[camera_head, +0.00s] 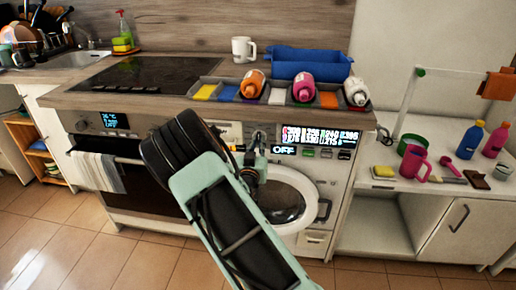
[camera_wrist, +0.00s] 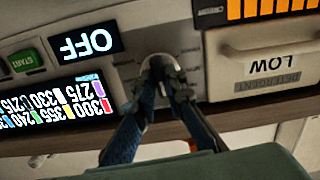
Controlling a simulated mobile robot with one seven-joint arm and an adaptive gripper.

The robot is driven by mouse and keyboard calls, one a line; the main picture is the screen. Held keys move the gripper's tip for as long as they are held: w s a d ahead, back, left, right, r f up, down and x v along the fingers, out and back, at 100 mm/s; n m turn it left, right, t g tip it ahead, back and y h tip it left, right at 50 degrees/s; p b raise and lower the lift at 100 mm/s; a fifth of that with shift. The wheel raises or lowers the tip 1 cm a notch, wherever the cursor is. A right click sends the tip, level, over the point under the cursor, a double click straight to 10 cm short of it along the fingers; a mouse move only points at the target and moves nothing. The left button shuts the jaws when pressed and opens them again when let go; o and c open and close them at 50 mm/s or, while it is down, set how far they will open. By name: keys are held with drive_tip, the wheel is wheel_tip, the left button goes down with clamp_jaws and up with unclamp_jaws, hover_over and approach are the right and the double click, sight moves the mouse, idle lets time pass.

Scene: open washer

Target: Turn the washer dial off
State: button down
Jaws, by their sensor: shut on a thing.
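The washer (camera_head: 342,170) stands under the counter, with a round door and a control panel along its top. A small display (camera_head: 284,150) reads "OFF"; it also shows upside down in the wrist view (camera_wrist: 87,44). The dial (camera_wrist: 158,66) is a light grey knob on the panel between the display and the detergent drawer. My gripper (camera_wrist: 162,80) is shut on the dial, with a finger on each side. In the head view my arm covers the left part of the washer, and the dial is mostly hidden behind my gripper (camera_head: 256,145).
The detergent drawer (camera_wrist: 265,60) with a "LOW" label is close beside my gripper. A green START button (camera_wrist: 24,60) and a larger lit display (camera_wrist: 65,100) lie on the other side. The floor in front is clear.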

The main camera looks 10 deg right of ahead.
drive_tip(key=shift+m, duration=0.4)
drive_tip(key=c, duration=2)
unclamp_jaws()
drive_tip(key=v, duration=1.2)
